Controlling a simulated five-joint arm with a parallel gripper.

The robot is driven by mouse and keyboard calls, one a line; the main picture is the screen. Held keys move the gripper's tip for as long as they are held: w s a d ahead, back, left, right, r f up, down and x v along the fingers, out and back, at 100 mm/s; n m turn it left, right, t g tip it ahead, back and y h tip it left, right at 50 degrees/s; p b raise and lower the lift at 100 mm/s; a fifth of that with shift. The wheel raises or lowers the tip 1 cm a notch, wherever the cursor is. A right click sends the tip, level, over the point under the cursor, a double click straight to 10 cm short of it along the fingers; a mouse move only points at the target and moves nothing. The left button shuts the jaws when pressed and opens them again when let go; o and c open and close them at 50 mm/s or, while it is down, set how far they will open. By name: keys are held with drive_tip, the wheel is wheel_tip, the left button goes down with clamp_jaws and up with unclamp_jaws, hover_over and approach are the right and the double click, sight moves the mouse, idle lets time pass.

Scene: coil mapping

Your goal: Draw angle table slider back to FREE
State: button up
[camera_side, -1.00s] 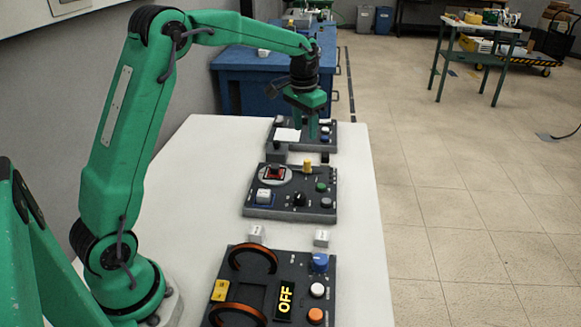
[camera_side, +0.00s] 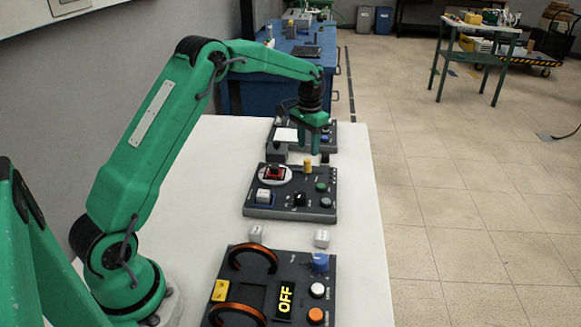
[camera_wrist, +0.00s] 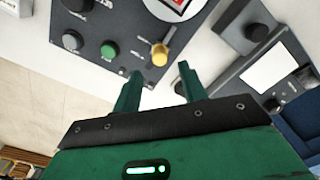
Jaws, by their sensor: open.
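The middle panel (camera_side: 253,212) carries a white round angle table (camera_side: 289,179) with a red-topped block (camera_side: 274,171) on it. A yellow slider knob (camera_side: 307,165) stands at the panel's far edge, right of the table. It also shows in the wrist view (camera_wrist: 160,53), beside a short slot. Its FREE marking is not readable. My gripper (camera_side: 316,150) is just beyond the knob in the side view. In the wrist view my gripper (camera_wrist: 159,70) is open and empty, with a fingertip on each side just short of the knob. I see no contact.
A green button (camera_wrist: 108,51) and a grey button (camera_wrist: 72,40) sit near the knob. A dark block (camera_side: 277,152) and a farther panel (camera_side: 325,128) lie behind. White table is bare to the right.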

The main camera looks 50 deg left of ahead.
sight(307, 160)
drive_tip(key=shift+f, duration=3.2)
clamp_jaws()
